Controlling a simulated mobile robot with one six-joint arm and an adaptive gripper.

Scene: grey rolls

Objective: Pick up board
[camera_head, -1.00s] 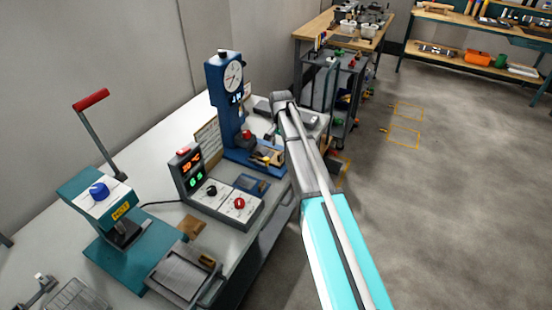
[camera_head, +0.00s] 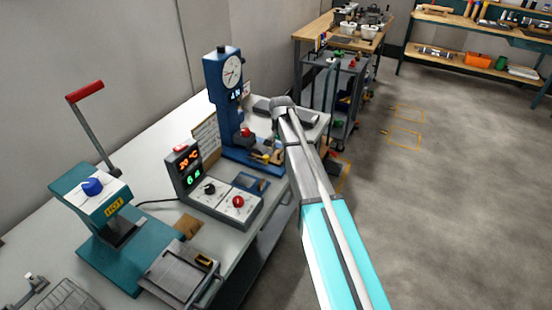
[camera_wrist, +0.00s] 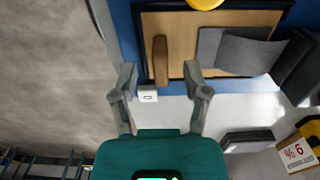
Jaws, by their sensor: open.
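A tan board (camera_wrist: 185,28) with a dark rim lies on the blue base of the dial press (camera_head: 231,75). In the wrist view a brown wooden handle-like bar (camera_wrist: 160,60) rests on it, and grey sheets (camera_wrist: 240,52) cover its right part. My gripper (camera_wrist: 160,72) is open and empty. Its fingers are apart on both sides of the bar's lower end, over the board's near edge; I cannot tell whether they touch anything. In the head view my arm hides the gripper and part of the press base.
A white tab (camera_wrist: 148,94) sits between the fingers. The control box (camera_head: 215,190) and teal hot press (camera_head: 100,205) share the pale bench. A yellow round part (camera_wrist: 205,3) overhangs the board.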

